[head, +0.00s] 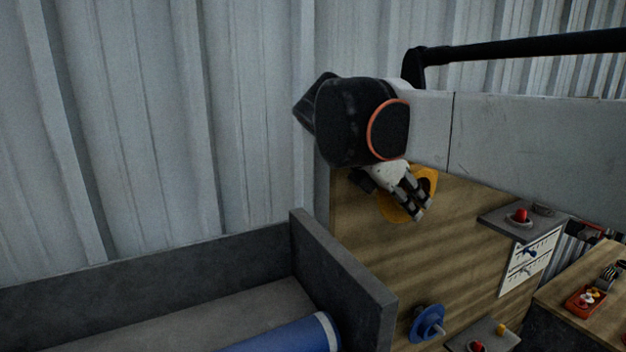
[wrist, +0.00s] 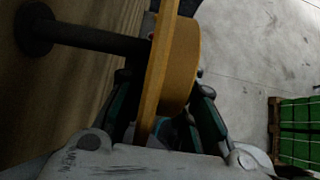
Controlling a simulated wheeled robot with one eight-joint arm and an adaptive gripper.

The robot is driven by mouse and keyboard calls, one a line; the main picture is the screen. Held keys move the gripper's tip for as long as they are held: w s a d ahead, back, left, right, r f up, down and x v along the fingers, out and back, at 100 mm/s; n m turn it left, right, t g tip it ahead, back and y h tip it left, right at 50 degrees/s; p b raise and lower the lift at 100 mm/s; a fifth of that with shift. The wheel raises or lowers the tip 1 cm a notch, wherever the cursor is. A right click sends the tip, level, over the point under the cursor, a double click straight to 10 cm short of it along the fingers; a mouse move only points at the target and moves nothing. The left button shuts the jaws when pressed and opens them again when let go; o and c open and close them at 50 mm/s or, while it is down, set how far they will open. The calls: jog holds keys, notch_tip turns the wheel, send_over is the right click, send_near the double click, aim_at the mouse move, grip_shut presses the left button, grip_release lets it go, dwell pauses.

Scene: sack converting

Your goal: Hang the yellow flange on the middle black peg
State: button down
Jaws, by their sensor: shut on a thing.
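The yellow flange (head: 393,209) is in front of the upper part of the wooden board in the head view, partly covered by my gripper (head: 418,204). In the wrist view the yellow flange (wrist: 181,66) is seen edge-on, a thin disc with a thicker hub. My gripper (wrist: 166,112) is shut on it, with one dark finger on each side. A black peg (wrist: 95,38) with a round base stands out from the board and its outer end meets the disc's board-facing side. I cannot tell whether the peg's tip is inside the bore. The peg is hidden in the head view.
A blue flange (head: 428,322) is lower on the wooden board (head: 465,235). A grey shelf with a red button (head: 520,215) juts out at the right. A grey bin (head: 345,265) with a blue roll (head: 290,336) is at lower left. A green stack (wrist: 300,128) stands on the floor.

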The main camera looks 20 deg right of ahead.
jog(key=w, duration=0.1)
jog(key=w+p, duration=0.1)
jog(key=w, duration=0.1)
jog(key=w+a+p, duration=0.1)
jog(key=w, duration=0.1)
jog(key=shift+r, duration=0.2)
jog(key=shift+w+f, duration=0.15)
jog(key=shift+f, duration=0.1)
jog(key=c, duration=1.3)
grip_release()
